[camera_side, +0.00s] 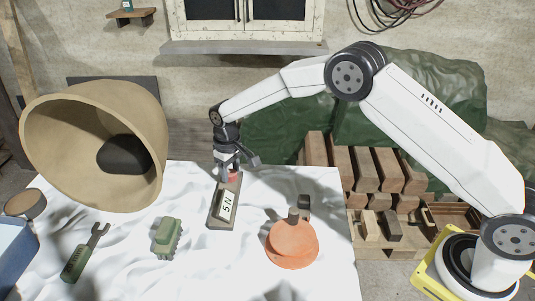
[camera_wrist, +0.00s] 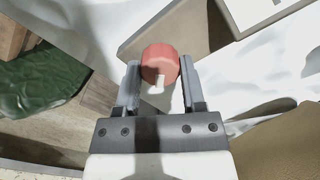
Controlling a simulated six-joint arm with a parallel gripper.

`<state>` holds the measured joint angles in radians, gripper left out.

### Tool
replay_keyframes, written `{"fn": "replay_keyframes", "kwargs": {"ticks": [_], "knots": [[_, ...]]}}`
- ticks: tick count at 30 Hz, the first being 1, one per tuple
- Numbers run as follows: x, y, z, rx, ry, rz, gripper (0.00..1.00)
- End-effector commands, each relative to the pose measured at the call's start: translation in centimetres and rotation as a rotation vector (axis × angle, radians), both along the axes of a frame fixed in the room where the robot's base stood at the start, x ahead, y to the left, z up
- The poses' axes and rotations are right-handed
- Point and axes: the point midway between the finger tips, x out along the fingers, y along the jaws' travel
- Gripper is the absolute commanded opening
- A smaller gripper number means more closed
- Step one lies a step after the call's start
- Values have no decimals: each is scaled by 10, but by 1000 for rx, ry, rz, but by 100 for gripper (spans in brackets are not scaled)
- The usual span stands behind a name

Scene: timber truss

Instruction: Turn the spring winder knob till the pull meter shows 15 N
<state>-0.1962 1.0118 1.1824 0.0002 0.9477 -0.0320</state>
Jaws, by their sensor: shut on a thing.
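The spring winder is a brown block (camera_side: 215,222) lying on the white cloth, with a white meter label (camera_side: 227,205) that reads 5 N. Its red knob (camera_side: 233,176) is at the far end of the block. In the wrist view the round red knob (camera_wrist: 160,64) has a small white mark on its near side and sits between the two fingers. My gripper (camera_side: 231,175) is above the far end of the block, shut on the knob. In the wrist view my gripper (camera_wrist: 160,80) has one finger on each side of it. The meter face is mostly cut off there.
On the white cloth (camera_side: 190,270) are a green block-like item (camera_side: 167,237), a green-handled wrench (camera_side: 80,258) and an orange rounded object (camera_side: 291,245). A large tan lampshade-like bowl (camera_side: 60,140) stands at the left. Stacked timber blocks (camera_side: 375,175) are beyond the right edge.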

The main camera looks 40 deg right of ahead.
Motion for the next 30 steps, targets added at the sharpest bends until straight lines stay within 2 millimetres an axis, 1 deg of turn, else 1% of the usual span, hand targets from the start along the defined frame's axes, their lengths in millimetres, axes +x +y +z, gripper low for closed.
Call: {"fn": "replay_keyframes", "kwargs": {"ticks": [6,12,18,29,30], "knots": [[0,0,0,0,-1,-162,0],[0,0,0,0,-1,-254,0],[0,0,0,0,-1,-292,0],[0,0,0,0,-1,-294,0],[0,0,0,0,-1,-294,61]]}}
